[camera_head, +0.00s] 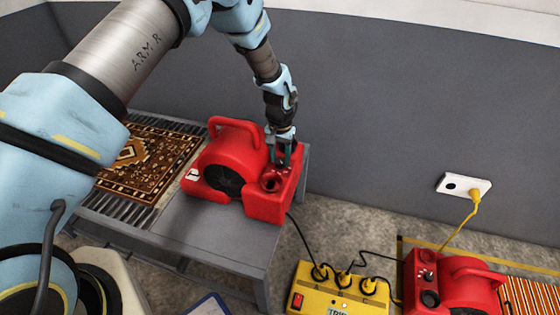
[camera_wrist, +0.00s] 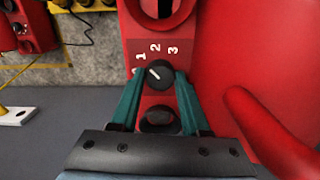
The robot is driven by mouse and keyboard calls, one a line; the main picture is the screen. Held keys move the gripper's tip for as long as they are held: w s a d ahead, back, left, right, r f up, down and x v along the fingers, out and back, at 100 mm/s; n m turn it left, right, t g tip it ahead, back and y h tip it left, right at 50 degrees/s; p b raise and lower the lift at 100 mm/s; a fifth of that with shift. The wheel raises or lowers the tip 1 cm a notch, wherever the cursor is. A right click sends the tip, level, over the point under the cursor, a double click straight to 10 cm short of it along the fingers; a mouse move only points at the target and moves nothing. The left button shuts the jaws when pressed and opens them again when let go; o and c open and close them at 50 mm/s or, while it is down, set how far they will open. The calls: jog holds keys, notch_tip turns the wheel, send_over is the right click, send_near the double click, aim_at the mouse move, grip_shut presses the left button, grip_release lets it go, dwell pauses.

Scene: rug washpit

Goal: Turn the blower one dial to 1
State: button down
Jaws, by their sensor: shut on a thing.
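The red blower (camera_head: 226,168) stands on a grey slatted table, and its red side also fills much of the wrist view (camera_wrist: 235,60). Its black dial (camera_wrist: 160,76) has a white pointer line slanting to the upper left, toward the 1 of the printed 1, 2, 3; any mark left of the 1 is partly hidden by a finger. My gripper (camera_wrist: 159,80) has its teal fingers on both sides of the dial, shut on it. In the head view, my gripper (camera_head: 284,158) reaches down to the blower's control end, where the dial is hidden.
A patterned rug (camera_head: 150,165) lies on the table (camera_head: 215,230) left of the blower. A yellow power box (camera_head: 337,290) with plugged-in cables and a second red blower (camera_head: 456,285) are on the floor at lower right. A wall socket (camera_head: 463,186) holds a yellow cord.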

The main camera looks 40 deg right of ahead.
aim_at(280, 160)
jog(key=shift+n+b, duration=0.3)
jog(key=shift+n, duration=0.6)
jog(key=shift+c, duration=1.9)
grip_release()
notch_tip(280, 160, up, 11)
jog(key=b, duration=0.1)
jog(key=shift+f, duration=0.1)
